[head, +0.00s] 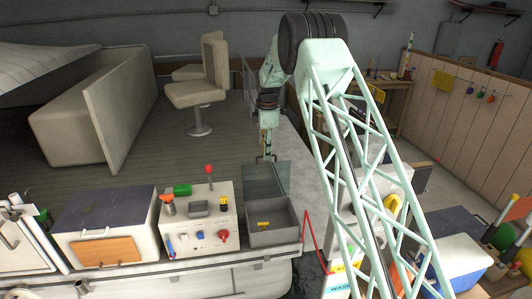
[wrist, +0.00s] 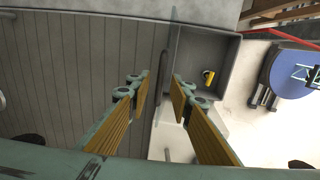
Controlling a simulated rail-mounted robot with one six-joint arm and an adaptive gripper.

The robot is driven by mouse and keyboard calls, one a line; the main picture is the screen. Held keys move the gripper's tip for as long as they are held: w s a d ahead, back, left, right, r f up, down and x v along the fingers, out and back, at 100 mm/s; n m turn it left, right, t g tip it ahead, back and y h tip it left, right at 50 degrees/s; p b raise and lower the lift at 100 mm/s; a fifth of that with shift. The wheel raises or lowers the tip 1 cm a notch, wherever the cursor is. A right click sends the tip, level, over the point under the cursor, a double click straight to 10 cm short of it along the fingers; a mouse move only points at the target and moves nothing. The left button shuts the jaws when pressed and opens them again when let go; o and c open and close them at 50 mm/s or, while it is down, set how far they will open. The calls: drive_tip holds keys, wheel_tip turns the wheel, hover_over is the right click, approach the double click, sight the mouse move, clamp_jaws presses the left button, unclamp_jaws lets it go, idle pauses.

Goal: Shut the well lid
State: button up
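The well (head: 272,238) is a grey open box at the right end of the white deck-edge console, and it also shows in the wrist view (wrist: 225,50). A small yellow object (head: 264,225) lies inside it. The well lid (head: 262,180) is a grey panel standing raised at the well's far side. In the wrist view the lid (wrist: 172,50) is seen nearly edge-on. My gripper (head: 265,158) is just above the lid's top edge. In the wrist view my gripper (wrist: 161,88) is open, with the lid's line passing between its fingers; I cannot tell whether they touch it.
A white control panel (head: 200,222) with a red-knobbed lever and red knob stands left of the well. A dark-topped cooler (head: 104,215) is further left. A seat (head: 195,93) stands on the deck behind. A red cable (head: 312,235) hangs right of the well.

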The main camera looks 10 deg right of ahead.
clamp_jaws()
drive_tip(key=shift+s+a+f+b, duration=0.1)
drive_tip(key=shift+s+b, duration=0.15)
drive_tip(key=shift+b, duration=0.25)
